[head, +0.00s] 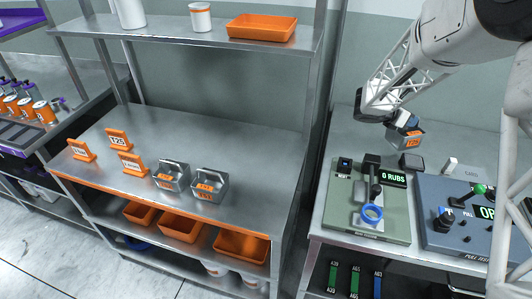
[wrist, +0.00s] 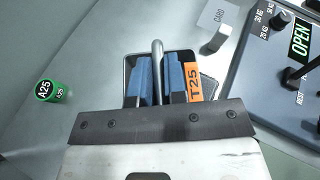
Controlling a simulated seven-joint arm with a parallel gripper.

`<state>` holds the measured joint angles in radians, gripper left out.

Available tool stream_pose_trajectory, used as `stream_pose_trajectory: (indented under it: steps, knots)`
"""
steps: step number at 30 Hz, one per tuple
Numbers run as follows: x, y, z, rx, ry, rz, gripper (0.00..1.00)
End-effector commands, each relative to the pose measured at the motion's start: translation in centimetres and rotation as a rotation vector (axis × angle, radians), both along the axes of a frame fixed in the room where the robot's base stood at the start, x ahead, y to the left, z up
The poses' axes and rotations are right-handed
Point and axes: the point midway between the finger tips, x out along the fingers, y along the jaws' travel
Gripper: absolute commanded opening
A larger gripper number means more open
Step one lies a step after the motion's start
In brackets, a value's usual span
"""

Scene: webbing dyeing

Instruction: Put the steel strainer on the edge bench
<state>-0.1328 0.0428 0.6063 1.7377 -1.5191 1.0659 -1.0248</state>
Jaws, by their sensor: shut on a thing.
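My gripper (head: 402,122) is shut on the handle of a small steel basket, the likely steel strainer (head: 406,138), with an orange label. In the wrist view my blue fingers (wrist: 158,82) grip its upright handle and the label reads T25; the basket (wrist: 208,84) is partly hidden behind them. It hangs above the right bench (head: 342,128), behind the test devices. Two similar steel baskets (head: 172,176) (head: 209,186) stand on the left bench (head: 225,140), near its orange front edge. No bench shows a name, so I cannot tell which is the edge bench.
Orange signs (head: 118,138) stand on the left bench. An orange tray (head: 262,27) sits on the shelf above. A green rub tester (head: 345,215) and a blue pull tester (head: 445,205) occupy the right bench. A green A25 cylinder (wrist: 47,90) stands nearby. The left bench's middle is clear.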

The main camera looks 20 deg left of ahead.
Motion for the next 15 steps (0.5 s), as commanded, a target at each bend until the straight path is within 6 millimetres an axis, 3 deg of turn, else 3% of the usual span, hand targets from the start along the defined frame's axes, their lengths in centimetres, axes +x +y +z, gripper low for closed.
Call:
stream_pose_trajectory:
  steps: [3,15]
  knots:
    - [-0.6,3.2,-0.2,0.000,0.000,0.036,0.00]
    - [-3.4,12.8,-0.7,0.004,-0.006,0.148,0.00]
